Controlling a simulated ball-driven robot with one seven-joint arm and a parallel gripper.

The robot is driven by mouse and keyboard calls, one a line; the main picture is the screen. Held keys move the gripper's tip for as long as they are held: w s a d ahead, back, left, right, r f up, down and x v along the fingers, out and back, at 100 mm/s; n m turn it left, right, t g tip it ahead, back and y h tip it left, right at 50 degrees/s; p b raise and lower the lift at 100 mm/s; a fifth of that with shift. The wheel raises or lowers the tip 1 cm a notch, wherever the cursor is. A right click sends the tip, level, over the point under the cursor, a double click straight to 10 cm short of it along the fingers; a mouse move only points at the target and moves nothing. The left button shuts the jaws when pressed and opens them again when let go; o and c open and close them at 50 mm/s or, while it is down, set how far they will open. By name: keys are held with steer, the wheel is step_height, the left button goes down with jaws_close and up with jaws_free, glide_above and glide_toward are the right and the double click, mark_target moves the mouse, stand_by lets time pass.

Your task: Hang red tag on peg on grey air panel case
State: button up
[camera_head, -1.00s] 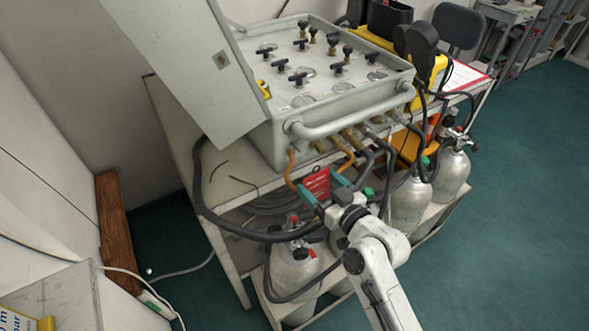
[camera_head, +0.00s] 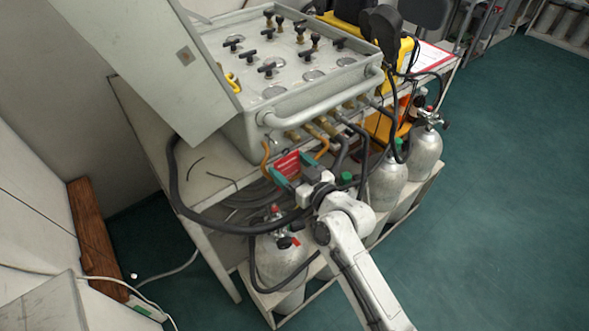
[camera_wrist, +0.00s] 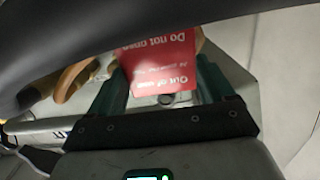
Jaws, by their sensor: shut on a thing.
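The red tag (camera_head: 288,163) is held between the green-tipped fingers of my gripper (camera_head: 293,171). It is below the front handle of the grey air panel case (camera_head: 240,128), by the orange hoses. In the wrist view the tag (camera_wrist: 165,62) has white print, "Out of use" and "Do not open", upside down. The two fingers of my gripper (camera_wrist: 162,88) are on either side of it. A dark hose crosses the top of that view and hides part of the scene. I cannot make out the peg in either view.
Orange and black hoses (camera_head: 322,142) hang from the case's front. A thick black hose (camera_head: 178,205) loops at the left. Silver cylinders (camera_head: 280,262) stand on the lower shelf. The case's lid (camera_head: 150,65) stands open. Green floor (camera_head: 500,200) is clear at right.

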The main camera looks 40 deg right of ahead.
steer(key=shift+w, duration=0.85)
steer(key=shift+w+f, duration=0.1)
steer(key=shift+w, duration=0.05)
steer(key=shift+w+d, duration=0.1)
steer(key=shift+w, duration=0.45)
stand_by(0.4)
steer(key=shift+w, duration=0.35)
steer(key=shift+w, duration=0.45)
steer(key=shift+w+d, duration=0.1)
steer(key=shift+w, duration=0.15)
steer(key=shift+f+b, duration=0.2)
steer(key=shift+b, duration=0.45)
stand_by(0.7)
